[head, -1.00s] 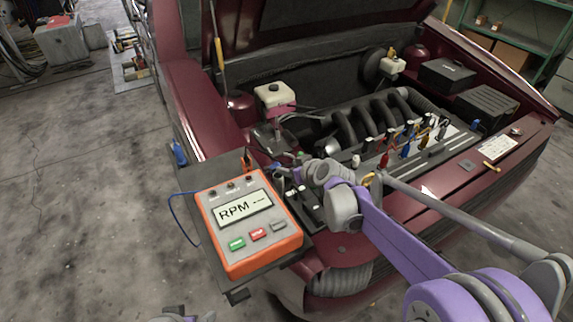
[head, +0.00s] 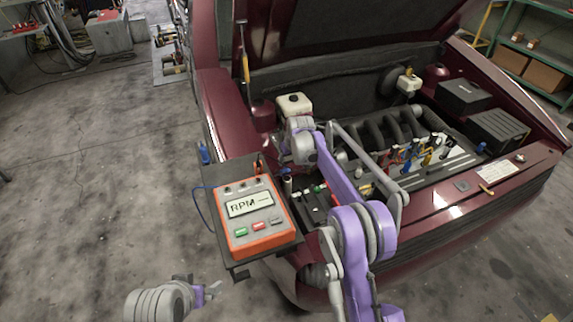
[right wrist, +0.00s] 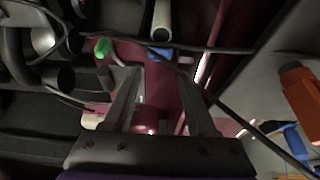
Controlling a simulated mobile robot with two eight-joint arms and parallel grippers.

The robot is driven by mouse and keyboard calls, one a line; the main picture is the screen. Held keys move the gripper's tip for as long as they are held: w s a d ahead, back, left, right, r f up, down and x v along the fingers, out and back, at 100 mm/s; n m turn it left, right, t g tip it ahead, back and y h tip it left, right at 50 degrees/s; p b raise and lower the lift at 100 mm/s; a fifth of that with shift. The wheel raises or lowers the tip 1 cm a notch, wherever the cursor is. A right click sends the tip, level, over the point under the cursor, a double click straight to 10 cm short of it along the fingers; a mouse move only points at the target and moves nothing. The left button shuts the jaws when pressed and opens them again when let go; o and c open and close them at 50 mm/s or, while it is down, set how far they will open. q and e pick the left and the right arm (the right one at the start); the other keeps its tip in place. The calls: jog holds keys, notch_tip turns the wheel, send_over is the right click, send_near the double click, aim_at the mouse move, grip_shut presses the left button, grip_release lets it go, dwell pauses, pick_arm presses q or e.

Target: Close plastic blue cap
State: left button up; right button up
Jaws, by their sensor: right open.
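A small blue piece (head: 285,171), which may be the blue cap, shows in the engine bay beside my right wrist. A blue patch (right wrist: 156,54) also shows beyond the fingertips in the right wrist view, partly behind a grey tube and a dark cable. I cannot tell whether the cap is open or seated. My right gripper (right wrist: 158,74) is open and empty, reaching down into the bay. In the head view its fingers are hidden by its wrist. My left gripper (head: 207,292) is low at the left, over the floor; its jaw opening is unclear.
An orange RPM meter (head: 252,222) sits on a dark side tray (head: 243,272). A blue clamp (head: 204,152) is at the tray's far edge. A white reservoir (head: 294,104) stands behind my right wrist. A green-tipped part (right wrist: 103,48) and dark cables lie near the right fingers.

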aim_at(285, 172)
jog(key=shift+x, duration=2.75)
jog(key=shift+r, duration=0.1)
grip_shut()
